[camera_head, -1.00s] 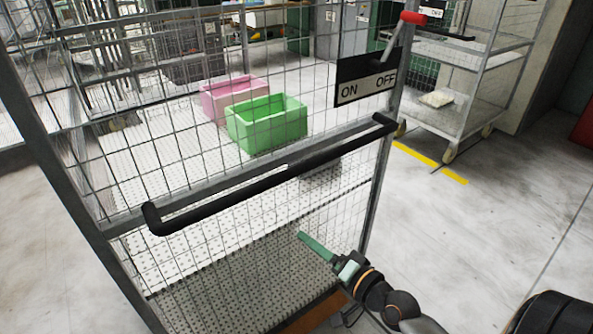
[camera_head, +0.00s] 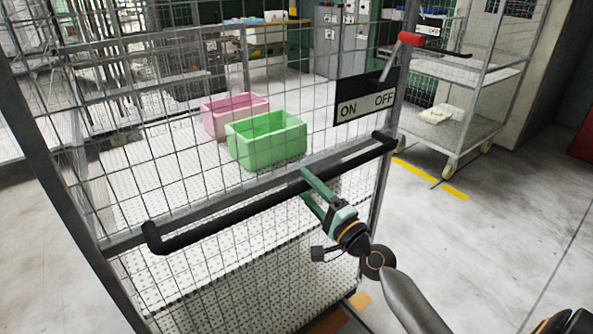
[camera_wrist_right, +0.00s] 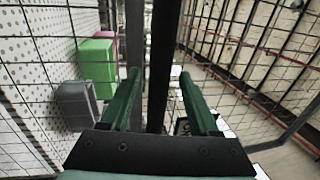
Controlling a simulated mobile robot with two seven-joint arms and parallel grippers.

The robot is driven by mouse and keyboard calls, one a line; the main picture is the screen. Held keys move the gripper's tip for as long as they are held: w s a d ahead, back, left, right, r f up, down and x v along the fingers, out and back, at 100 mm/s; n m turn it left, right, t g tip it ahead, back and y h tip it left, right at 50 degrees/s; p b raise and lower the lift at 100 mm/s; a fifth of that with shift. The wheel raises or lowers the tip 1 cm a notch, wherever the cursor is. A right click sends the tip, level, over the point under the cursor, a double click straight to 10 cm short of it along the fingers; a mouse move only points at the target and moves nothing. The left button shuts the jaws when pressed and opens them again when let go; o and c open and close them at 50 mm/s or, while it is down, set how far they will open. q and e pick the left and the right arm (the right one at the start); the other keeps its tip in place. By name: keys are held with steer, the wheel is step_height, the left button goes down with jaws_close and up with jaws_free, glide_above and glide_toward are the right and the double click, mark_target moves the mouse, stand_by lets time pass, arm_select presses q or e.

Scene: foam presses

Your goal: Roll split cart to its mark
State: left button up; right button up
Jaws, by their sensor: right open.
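The wire-mesh cart (camera_head: 105,240) fills the left and middle of the head view, with a black push handle (camera_head: 215,217) across its near side. A sign reading ON and OFF (camera_head: 365,104) and a red-ended lever (camera_head: 410,39) are at its right post. My right gripper (camera_head: 308,184) is open at the right part of the handle, its green fingers reaching to the bar. In the wrist view the dark handle (camera_wrist_right: 160,50) runs between the open fingers (camera_wrist_right: 159,80); I cannot tell how deep it sits. My left gripper is not in view.
A green bin (camera_head: 265,140) and a pink bin (camera_head: 222,116) show through the mesh; a grey bin (camera_wrist_right: 78,105) shows in the wrist view. Another cart (camera_head: 470,110) stands at the back right beside a yellow floor line (camera_head: 418,172). The floor at the right is clear.

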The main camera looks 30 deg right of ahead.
mark_target(297, 176)
steer(key=x, duration=0.4)
steer(key=shift+w, duration=0.2)
jaws_close()
stand_by(0.4)
stand_by(0.9)
